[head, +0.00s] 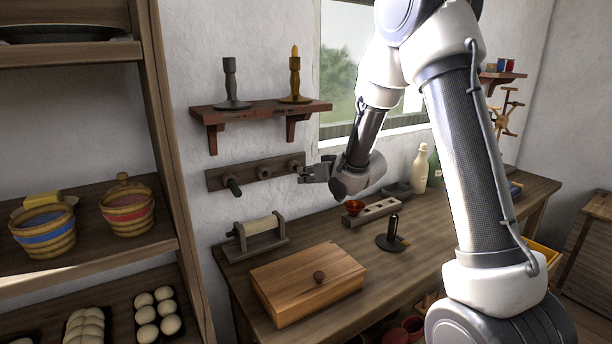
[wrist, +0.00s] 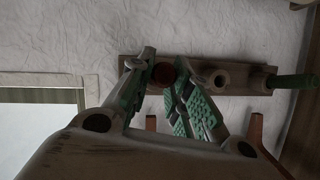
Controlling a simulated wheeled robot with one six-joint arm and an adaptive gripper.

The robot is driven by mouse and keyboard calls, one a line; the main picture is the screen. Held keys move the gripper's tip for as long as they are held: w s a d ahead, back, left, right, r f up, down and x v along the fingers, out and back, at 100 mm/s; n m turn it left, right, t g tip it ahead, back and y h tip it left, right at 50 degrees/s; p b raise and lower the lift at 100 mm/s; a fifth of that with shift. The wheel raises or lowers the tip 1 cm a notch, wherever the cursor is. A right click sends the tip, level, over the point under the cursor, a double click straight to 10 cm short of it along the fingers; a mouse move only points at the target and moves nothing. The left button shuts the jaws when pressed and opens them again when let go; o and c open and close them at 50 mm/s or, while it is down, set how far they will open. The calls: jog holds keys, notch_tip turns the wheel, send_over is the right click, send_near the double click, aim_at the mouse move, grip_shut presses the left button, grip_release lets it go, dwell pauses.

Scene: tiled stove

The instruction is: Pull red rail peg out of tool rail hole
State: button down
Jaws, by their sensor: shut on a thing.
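The wooden tool rail (head: 215,179) is fixed to the white wall below the shelf. My gripper (head: 303,172) is at its right end in the head view. In the wrist view my gripper (wrist: 163,82) is shut on the red rail peg (wrist: 163,73), whose round dark red end shows between the two fingers. The rail (wrist: 240,70) lies behind it there. The red peg's shaft and its hole are hidden, so I cannot tell how deep it sits. The middle holder (wrist: 218,77) looks empty. A green peg (wrist: 292,81) sticks out of the rail's other end; it also shows in the head view (head: 233,187).
A wall shelf (head: 262,108) with two candlesticks is above the rail. Below, the workbench (head: 375,265) carries a roller stand (head: 258,235), a wooden box (head: 308,285), a black-handled tool (head: 393,235) and bottles (head: 420,168). A shelf unit (head: 172,150) stands at left.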

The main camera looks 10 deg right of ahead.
jog(key=shift+s+d, duration=0.3)
jog(key=shift+s, duration=0.6)
jog(key=shift+s+d, duration=0.25)
jog(key=shift+s, duration=0.6)
jog(key=shift+s, duration=0.1)
jog(key=shift+s+d, duration=0.3)
jog(key=shift+s, duration=0.65)
jog(key=shift+s+d, duration=0.3)
jog(key=shift+s, duration=0.6)
